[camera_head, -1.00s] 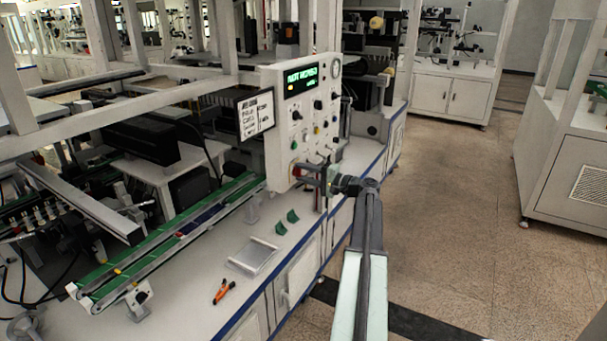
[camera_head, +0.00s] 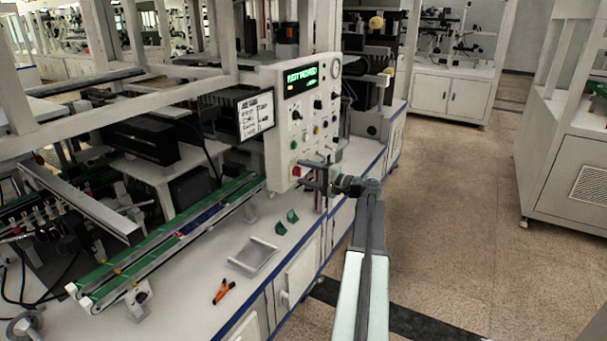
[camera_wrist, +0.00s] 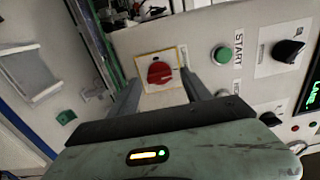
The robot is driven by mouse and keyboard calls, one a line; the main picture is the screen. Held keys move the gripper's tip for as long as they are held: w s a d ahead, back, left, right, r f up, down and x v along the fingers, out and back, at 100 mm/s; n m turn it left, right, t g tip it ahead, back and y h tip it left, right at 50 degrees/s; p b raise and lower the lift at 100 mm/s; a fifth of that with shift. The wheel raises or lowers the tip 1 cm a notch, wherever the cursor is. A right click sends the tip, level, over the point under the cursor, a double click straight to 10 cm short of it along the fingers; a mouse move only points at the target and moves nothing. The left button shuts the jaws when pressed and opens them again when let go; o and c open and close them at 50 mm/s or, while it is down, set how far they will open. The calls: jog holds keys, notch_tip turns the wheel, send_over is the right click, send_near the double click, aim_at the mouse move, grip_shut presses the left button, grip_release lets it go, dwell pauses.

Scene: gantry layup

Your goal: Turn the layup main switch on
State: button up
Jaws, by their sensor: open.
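A red rotary knob (camera_wrist: 159,72) sits on a yellow-bordered square plate on the control panel. It looks like the main switch; its on or off position cannot be told. In the head view the knob (camera_head: 296,172) is at the panel's lower left. My gripper (camera_head: 308,178) is open and empty, just in front of the panel's lower part. In the wrist view my gripper's two fingers (camera_wrist: 160,84) stand to either side of the knob, apart from it as far as I can see. The white control panel (camera_head: 271,120) is upright on the bench.
A green START button (camera_wrist: 222,55) and a black selector knob (camera_wrist: 288,50) are right of the red knob in the wrist view. A lit display (camera_head: 302,80) tops the panel. A green conveyor (camera_head: 160,245), metal tray (camera_head: 252,256) and orange-handled tool (camera_head: 222,291) are on the bench.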

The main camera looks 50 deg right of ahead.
jog(key=v, duration=0.7)
jog(key=shift+s, duration=0.15)
